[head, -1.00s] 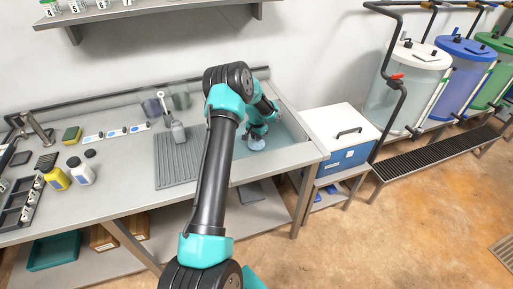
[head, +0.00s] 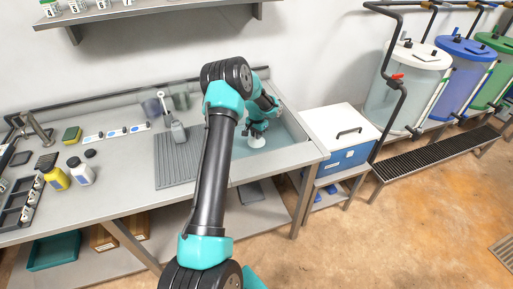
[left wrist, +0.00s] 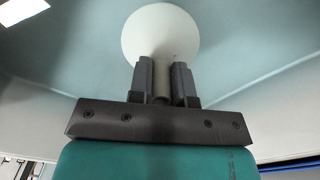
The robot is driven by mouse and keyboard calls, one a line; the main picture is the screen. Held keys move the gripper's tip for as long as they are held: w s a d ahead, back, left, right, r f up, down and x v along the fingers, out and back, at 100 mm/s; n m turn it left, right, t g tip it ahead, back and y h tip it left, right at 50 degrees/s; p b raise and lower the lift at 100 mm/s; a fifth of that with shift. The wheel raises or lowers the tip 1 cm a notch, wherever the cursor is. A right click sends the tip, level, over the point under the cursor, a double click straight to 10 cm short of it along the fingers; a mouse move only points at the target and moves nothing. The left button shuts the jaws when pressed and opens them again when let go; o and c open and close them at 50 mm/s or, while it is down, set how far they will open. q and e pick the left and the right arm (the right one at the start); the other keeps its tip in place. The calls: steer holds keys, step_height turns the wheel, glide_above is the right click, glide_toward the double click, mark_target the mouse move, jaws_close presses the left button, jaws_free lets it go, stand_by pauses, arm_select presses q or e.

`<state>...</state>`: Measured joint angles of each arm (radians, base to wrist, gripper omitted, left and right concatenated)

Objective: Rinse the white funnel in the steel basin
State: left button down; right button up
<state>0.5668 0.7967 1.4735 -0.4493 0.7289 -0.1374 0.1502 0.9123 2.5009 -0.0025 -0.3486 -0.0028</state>
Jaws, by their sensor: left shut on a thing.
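The white funnel (head: 257,141) is in the steel basin (head: 297,152), whose inside looks pale blue-green with water. My left gripper (head: 257,128) reaches down into the basin from above and is shut on the funnel. In the left wrist view, the two dark fingers (left wrist: 162,82) pinch the funnel's narrow stem, and its wide white cone (left wrist: 160,35) faces away from the gripper. I cannot tell exactly how high the funnel is over the water. My left arm hides part of the basin's left side. My right gripper is not in view.
A yellow bottle (head: 55,177) and a white bottle (head: 80,171) stand farther left. A blue and white cooler (head: 341,135) stands right of the counter.

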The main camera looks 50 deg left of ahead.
arm_select(q)
step_height(320, 180, up, 17)
stand_by(2.2)
steer(key=shift+r, duration=0.1)
stand_by(2.1)
steer(key=shift+r, duration=1.9)
step_height(320, 180, up, 6)
steer(key=m, duration=0.4)
steer(key=shift+f+m, duration=0.3)
steer(key=shift+f, duration=0.1)
